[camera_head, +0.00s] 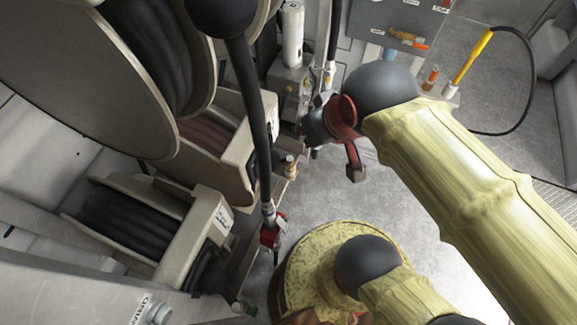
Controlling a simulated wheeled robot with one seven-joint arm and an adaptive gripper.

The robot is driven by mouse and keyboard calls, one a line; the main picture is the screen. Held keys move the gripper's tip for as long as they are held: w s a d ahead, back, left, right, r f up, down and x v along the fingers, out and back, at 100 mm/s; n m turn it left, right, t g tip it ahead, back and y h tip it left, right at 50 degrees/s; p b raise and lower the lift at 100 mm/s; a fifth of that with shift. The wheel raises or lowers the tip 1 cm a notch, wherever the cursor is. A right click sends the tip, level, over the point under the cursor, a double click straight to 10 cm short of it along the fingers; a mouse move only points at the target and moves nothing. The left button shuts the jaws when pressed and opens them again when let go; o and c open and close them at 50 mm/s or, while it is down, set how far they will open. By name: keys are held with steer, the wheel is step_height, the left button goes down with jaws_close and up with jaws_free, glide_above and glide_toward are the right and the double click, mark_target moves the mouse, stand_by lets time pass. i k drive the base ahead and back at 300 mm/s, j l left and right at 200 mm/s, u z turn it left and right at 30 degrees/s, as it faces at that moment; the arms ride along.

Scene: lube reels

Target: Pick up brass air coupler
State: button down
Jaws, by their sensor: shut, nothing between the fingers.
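A small brass-coloured fitting (290,166), which looks like the brass air coupler, stands upright at the edge of the reel rack, left of centre. My gripper (318,124), dark with a reddish ring and link behind it, is at the end of my yellow-sleeved arm, up and to the right of the fitting. It appears apart from the fitting, though the depth between them is hard to judge. The gripper is shut and empty. Its fingertips are small and partly lost against the dark fittings behind.
Large hose reels (165,50) and a lower reel (135,222) fill the left. A black hose (258,120) hangs to a red-handled fitting (270,235) left of my base. A grey panel (385,22) and a yellow-handled hose (470,60) are at the back. Grey floor lies between.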

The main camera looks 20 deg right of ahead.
mark_target(290, 171)
steer(key=l+u, duration=0.3)
steer(key=k+l+u, duration=0.1)
steer(key=l+u, duration=0.2)
steer(key=l, duration=0.15)
steer(key=k+l+u, duration=0.1)
steer(key=l+u, duration=0.2)
steer(key=k+l+u, duration=0.15)
steer(key=l+u, duration=0.15)
steer(key=l, duration=0.15)
steer(key=k+l+u, duration=0.3)
steer(key=i, duration=0.1)
